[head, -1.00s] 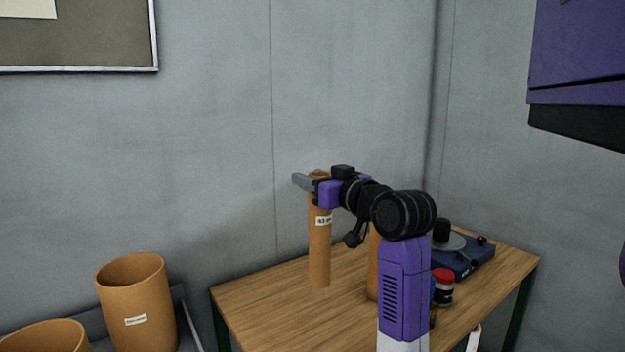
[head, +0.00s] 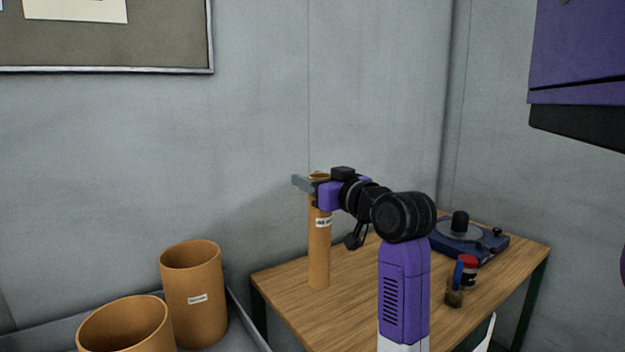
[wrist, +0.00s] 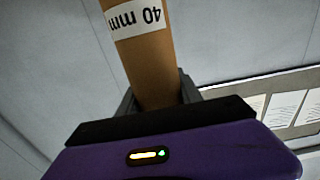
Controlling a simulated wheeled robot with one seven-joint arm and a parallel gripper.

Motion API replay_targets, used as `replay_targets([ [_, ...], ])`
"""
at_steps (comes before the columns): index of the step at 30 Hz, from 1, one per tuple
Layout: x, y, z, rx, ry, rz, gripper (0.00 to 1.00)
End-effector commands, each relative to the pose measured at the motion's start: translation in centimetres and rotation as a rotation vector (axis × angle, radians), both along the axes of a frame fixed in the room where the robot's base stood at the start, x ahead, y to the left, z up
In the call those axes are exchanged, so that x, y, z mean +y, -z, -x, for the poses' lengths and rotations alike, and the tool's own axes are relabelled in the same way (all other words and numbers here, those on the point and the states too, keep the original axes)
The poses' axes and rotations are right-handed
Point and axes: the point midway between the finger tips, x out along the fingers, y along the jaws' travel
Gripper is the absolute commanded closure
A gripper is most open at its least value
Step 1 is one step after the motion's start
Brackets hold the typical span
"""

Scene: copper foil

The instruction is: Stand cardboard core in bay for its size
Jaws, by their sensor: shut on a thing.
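My gripper (head: 309,183) is shut on a tall, slim cardboard core (head: 319,255), near its top end. The core hangs upright in front of the wooden table in the head view; I cannot tell whether its lower end touches anything. Its white label is too small to read there. In the wrist view the core (wrist: 150,65) stands between the fingers, and its label reads "40 mm", upside down. No bay marked for a size can be made out.
Two wide cardboard tubes, one labelled (head: 192,305) and one nearer (head: 125,330), stand at a grey tray or bench at lower left. A noticeboard hangs on the wall.

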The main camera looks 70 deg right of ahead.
Motion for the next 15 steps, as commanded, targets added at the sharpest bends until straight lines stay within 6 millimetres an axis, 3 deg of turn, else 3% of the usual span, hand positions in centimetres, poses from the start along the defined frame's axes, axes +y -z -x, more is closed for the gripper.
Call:
replay_targets([
  [15, 3.4, 3.9, -0.7, 0.002, -0.045, -0.003, 1.0],
])
